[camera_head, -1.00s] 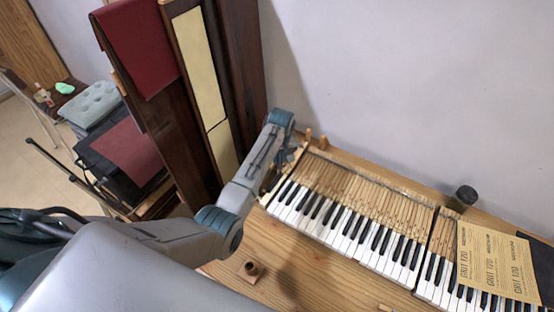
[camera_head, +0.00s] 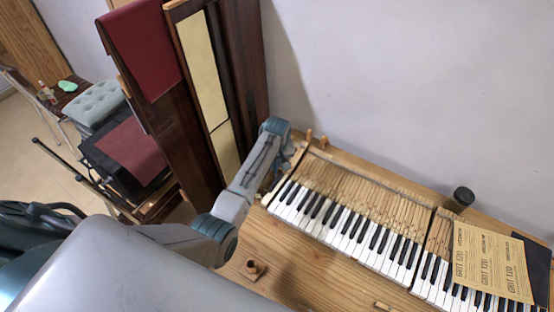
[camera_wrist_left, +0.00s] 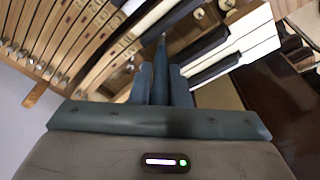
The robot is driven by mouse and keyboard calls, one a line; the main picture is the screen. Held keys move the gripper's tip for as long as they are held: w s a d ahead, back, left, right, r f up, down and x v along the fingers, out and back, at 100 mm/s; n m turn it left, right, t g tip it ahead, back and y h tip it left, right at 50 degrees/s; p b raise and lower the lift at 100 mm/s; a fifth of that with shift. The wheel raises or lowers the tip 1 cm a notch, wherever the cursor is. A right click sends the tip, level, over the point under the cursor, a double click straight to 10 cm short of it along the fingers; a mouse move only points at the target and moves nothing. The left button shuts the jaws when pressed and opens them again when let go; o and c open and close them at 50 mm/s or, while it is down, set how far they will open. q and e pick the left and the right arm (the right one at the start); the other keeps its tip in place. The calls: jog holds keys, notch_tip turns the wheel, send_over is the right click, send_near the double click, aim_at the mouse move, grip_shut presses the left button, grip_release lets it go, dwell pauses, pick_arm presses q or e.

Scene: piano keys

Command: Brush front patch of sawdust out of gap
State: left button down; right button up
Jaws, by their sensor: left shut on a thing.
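My left gripper (camera_head: 283,168) is at the far left end of the keyboard (camera_head: 350,215), low over the keys. In the left wrist view the left gripper (camera_wrist_left: 161,72) has its fingers close together on a slim dark thing (camera_wrist_left: 161,50), perhaps a brush; its tip points in among the keys. A gap (camera_wrist_left: 180,38) shows there between the wooden key sticks (camera_wrist_left: 85,45) and the white keys (camera_wrist_left: 250,35), with round pins (camera_wrist_left: 198,14) in it. I cannot make out the sawdust patches clearly. My right gripper is not in view.
Sandpaper sheets (camera_head: 490,262) lie over the right keys. A dark cylinder (camera_head: 463,196) stands behind the keyboard, near the wall. Tall panels (camera_head: 205,90) lean left of the keyboard.

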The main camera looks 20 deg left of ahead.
pick_arm(q)
jog(key=shift+s, duration=0.55)
dwell(0.9)
jog(key=shift+w, duration=0.1)
jog(key=shift+w+d+b, duration=0.1)
jog(key=shift+w+b, duration=0.55)
jog(key=shift+w, duration=0.25)
jog(key=shift+w, duration=0.1)
jog(key=shift+w+d+b, duration=0.15)
jog(key=shift+w+b, duration=0.25)
jog(key=shift+w, duration=0.5)
jog(key=shift+r, duration=0.1)
